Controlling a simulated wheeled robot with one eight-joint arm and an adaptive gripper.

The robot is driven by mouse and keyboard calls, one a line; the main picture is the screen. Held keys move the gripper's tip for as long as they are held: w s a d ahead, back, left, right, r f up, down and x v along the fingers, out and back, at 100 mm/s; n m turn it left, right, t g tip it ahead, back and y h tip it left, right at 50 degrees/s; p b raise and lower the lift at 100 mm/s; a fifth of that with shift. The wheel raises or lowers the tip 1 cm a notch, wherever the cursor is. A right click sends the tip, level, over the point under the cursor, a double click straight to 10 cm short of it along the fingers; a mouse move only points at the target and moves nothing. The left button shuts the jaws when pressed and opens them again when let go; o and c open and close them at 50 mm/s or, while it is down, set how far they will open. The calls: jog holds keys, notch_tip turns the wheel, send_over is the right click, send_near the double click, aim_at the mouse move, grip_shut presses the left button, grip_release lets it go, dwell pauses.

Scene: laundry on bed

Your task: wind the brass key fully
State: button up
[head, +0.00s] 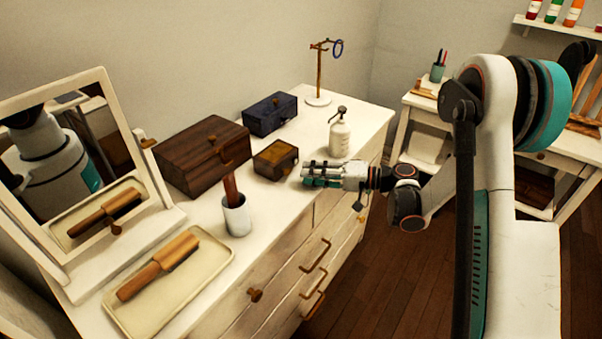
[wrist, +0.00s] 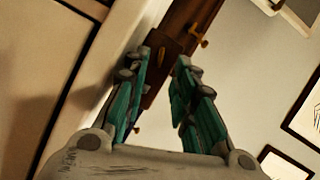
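A small brown wooden box (head: 276,158) with a yellowish front sits on the white dresser. I cannot make out a brass key on it for certain in the head view. My gripper (head: 308,174) is just right of this box, pointing at it, apart from it as far as I can see. In the wrist view my gripper (wrist: 166,62) is open and empty, with a brown box face (wrist: 163,68) beyond the fingertips. A small brass piece (wrist: 137,127) shows beside the left finger; I cannot tell whether it is the key.
On the dresser top (head: 345,122) stand a large dark wooden box (head: 203,155), a blue box (head: 270,114), a white bottle (head: 340,136), a cup (head: 236,214), a tray (head: 212,285) with a brush (head: 158,266), a mirror (head: 85,150) and a jewellery stand (head: 319,75).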

jog(key=shift+v, duration=1.6)
